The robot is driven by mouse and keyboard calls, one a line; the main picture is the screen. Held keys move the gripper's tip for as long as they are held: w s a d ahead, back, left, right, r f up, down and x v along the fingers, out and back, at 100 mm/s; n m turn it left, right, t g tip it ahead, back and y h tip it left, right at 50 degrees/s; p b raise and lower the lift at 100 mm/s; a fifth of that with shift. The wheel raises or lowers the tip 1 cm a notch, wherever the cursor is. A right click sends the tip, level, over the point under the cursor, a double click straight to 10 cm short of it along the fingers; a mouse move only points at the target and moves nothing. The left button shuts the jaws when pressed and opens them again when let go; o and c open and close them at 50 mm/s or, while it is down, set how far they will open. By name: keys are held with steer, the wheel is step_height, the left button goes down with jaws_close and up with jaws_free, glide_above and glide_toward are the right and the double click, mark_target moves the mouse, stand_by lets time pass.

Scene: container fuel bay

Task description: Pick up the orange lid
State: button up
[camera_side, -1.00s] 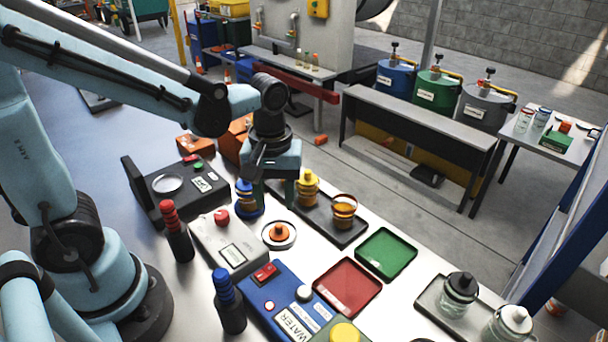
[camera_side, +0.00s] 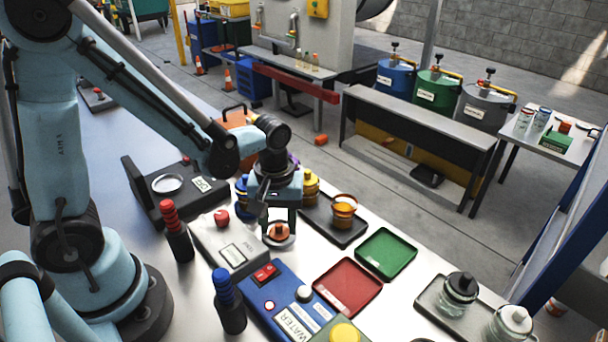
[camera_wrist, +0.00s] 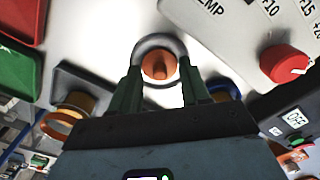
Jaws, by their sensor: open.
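The orange lid (camera_side: 278,231) sits on a pale round holder (camera_side: 288,243) on the bench, in front of the dark tray. In the wrist view the orange lid (camera_wrist: 159,66) shows with its knob, inside a grey ring, between and just beyond my fingertips. My gripper (camera_side: 278,222) is open and empty, pointing down at the lid, with its fingers at either side of it in the side view. In the wrist view my gripper (camera_wrist: 163,80) has its two dark green fingers spread apart. I cannot tell whether a finger touches the lid.
A dark tray (camera_side: 349,238) holds a yellow-topped container (camera_side: 309,188) and an orange jar (camera_side: 344,211). A blue-based container (camera_side: 241,197) stands close left of my gripper. A grey box (camera_side: 225,240) with a red knob is at left. Red (camera_side: 347,287) and green (camera_side: 386,252) trays lie right.

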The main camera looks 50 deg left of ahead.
steer(key=shift+c, duration=0.3)
jaws_close()
steer(key=shift+r, duration=0.1)
